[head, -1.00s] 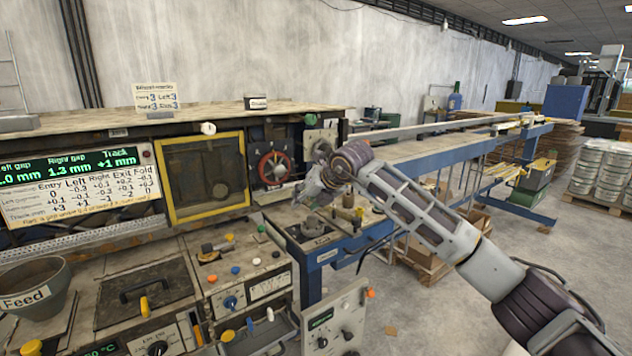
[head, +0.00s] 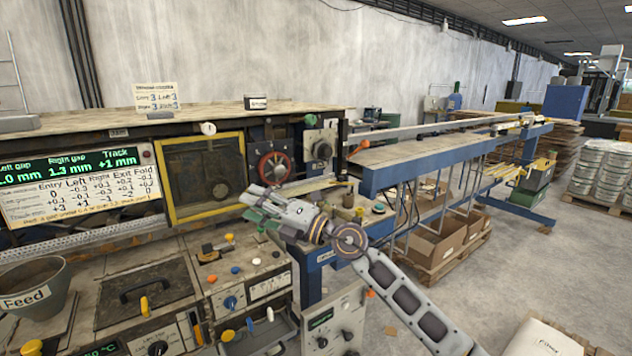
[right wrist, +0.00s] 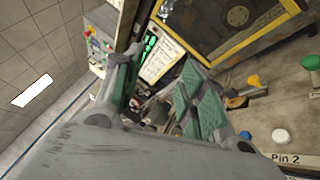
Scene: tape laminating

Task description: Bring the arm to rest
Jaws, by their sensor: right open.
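My right gripper (head: 254,207) is in the head view, in front of the machine, below and right of the yellow-framed window (head: 204,178). Its arm comes in from the lower right. In the right wrist view the two green-padded fingers (right wrist: 158,98) stand apart with nothing between them. The gripper is open and empty, and I see it holding nothing. My left gripper is not in view.
The panel with coloured knobs (head: 232,275) lies just below the gripper. A red handwheel (head: 274,167) is behind it. A feed funnel (head: 33,290) stands at far left. A blue-framed conveyor table (head: 430,160) runs off right. Open floor (head: 520,260) lies to the right.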

